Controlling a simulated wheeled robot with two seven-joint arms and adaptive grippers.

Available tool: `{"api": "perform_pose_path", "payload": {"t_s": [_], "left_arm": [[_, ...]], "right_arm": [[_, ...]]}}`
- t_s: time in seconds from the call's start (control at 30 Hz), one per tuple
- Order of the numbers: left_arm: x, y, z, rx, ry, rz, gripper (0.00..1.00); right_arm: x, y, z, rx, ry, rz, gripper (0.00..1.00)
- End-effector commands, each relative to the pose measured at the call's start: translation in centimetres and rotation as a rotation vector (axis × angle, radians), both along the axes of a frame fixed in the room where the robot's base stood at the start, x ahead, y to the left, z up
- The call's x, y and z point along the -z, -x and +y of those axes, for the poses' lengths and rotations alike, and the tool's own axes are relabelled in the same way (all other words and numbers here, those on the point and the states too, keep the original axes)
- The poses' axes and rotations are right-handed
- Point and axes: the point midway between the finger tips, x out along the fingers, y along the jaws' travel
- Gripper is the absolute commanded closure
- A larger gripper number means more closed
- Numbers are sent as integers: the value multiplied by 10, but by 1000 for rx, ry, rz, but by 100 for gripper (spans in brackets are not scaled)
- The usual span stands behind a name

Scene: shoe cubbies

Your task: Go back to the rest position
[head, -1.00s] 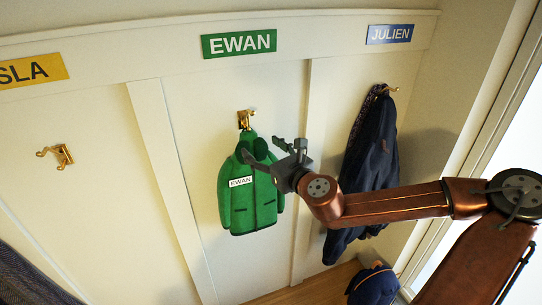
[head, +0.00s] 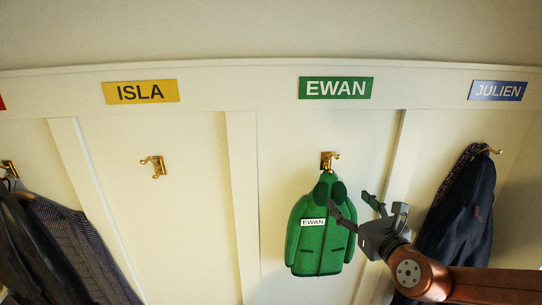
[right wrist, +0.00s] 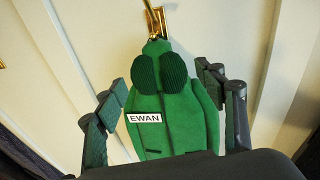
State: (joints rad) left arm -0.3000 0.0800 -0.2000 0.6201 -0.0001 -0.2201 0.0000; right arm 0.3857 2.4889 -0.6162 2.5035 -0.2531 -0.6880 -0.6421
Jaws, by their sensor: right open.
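A green jacket (head: 320,238) with a white EWAN tag hangs from a brass hook (head: 329,160) under the green EWAN sign (head: 336,88). It also shows in the right wrist view (right wrist: 172,120), hanging beyond my fingers. My right gripper (head: 354,211) is open, in front of the jacket's right side in the head view. In the right wrist view its two fingers (right wrist: 166,110) stand apart on either side of the jacket, with nothing held between them. My left gripper is not in view.
An empty brass hook (head: 154,166) is under the yellow ISLA sign (head: 140,92). A dark navy jacket (head: 462,220) hangs under the blue JULIEN sign (head: 498,91), partly behind my right arm. Dark clothes (head: 65,250) hang at the far left. Upright strips divide the wall.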

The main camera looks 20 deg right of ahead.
Motion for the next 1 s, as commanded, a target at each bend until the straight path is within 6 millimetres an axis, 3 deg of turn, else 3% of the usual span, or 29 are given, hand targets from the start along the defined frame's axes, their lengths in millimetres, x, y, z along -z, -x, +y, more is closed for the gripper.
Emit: {"api": "perform_pose_path", "payload": {"t_s": [0.13, 0.27, 0.67, 1.0], "left_arm": [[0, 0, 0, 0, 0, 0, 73], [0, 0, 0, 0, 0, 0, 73], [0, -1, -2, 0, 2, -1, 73], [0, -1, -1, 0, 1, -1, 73]], "right_arm": [[8, -3, 1, -3, -39, 4, 36], [34, -11, 5, -7, -179, 15, 36], [155, -23, 1, 131, -866, 47, 36], [270, 4, -23, 442, -1431, 49, 36]]}}
